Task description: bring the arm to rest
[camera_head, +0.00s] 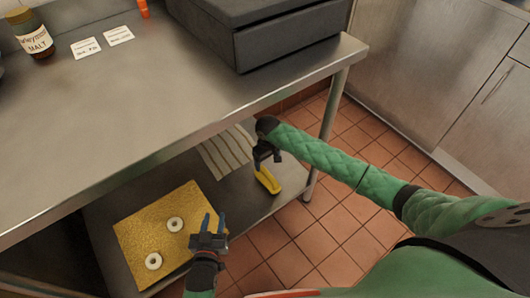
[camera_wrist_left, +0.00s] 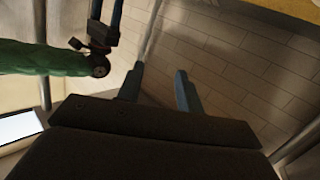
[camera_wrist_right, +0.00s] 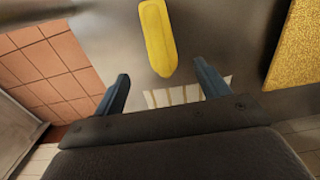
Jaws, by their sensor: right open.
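My left gripper (camera_head: 214,216) is at the lower middle of the head view, beside the gold board's right edge. Its two fingers stand apart in the left wrist view (camera_wrist_left: 160,69), with nothing between them. My right gripper (camera_head: 266,158) is in front of the steel table's edge, above the lower shelf's right end. Its fingers are apart and empty in the right wrist view (camera_wrist_right: 161,70). A yellow object (camera_head: 267,180) is just below it in the head view; the right wrist view shows this object (camera_wrist_right: 155,38) ahead of the fingertips.
The steel table (camera_head: 120,120) has a grey box (camera_head: 290,45), a malt jar (camera_head: 34,38) and two white cards. On the lower shelf (camera_head: 245,205), the gold board (camera_head: 150,220) carries two pale rings (camera_head: 153,261), beside a striped pale item (camera_head: 222,155). A table leg (camera_head: 326,130) stands near my right arm.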

